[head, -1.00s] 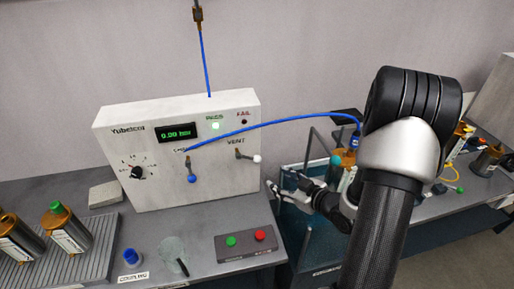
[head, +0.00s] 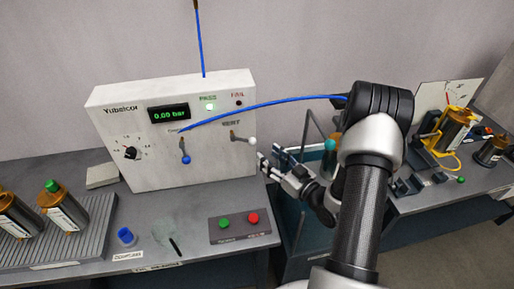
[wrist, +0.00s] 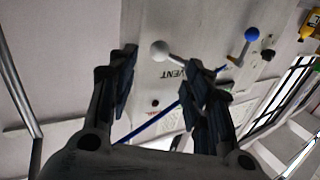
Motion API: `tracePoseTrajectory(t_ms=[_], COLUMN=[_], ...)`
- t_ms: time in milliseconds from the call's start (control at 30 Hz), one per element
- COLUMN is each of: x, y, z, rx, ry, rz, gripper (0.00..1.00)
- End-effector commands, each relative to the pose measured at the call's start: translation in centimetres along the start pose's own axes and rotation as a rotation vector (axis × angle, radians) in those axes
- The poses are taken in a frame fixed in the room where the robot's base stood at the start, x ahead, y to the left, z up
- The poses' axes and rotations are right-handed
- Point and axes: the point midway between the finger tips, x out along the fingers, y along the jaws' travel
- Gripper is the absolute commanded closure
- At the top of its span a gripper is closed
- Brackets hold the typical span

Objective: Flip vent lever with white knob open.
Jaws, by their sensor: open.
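The vent lever (head: 241,138) with a white knob (head: 253,140) sticks out to the right from the tester's front, under the VENT label. My gripper (head: 266,164) is just right of and below the white knob in the head view, open and empty. In the wrist view the white knob (wrist: 160,50) shows in the gap between the open fingertips (wrist: 160,68), on the far side of them. I see no contact, but the exact distance is unclear.
A lever with a blue knob (head: 186,159) hangs down left of the vent lever. A blue tube (head: 268,107) arches from the tester (head: 170,95) toward my arm. The display (head: 169,114) reads 0.00 bar. A button box (head: 240,226) sits in front.

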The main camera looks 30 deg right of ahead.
Motion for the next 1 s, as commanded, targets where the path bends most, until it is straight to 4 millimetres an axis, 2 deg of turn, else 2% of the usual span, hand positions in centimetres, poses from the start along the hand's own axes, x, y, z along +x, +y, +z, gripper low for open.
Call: tracePoseTrajectory(t_ms=[33,200,400,767,1000], x=[1.3,4.5,6.7,7.3,7.3], y=[-0.2,-0.1,0.0,0.0,0.0], z=[0.1,0.0,0.0,-0.1,0.0], rx=[-0.004,-0.003,-0.002,0.0,0.0], ry=[0.001,0.001,0.0,0.0,0.0], rz=[-0.005,-0.004,-0.001,0.001,0.001], gripper=[0.54,0.54,0.54,0.54,0.69])
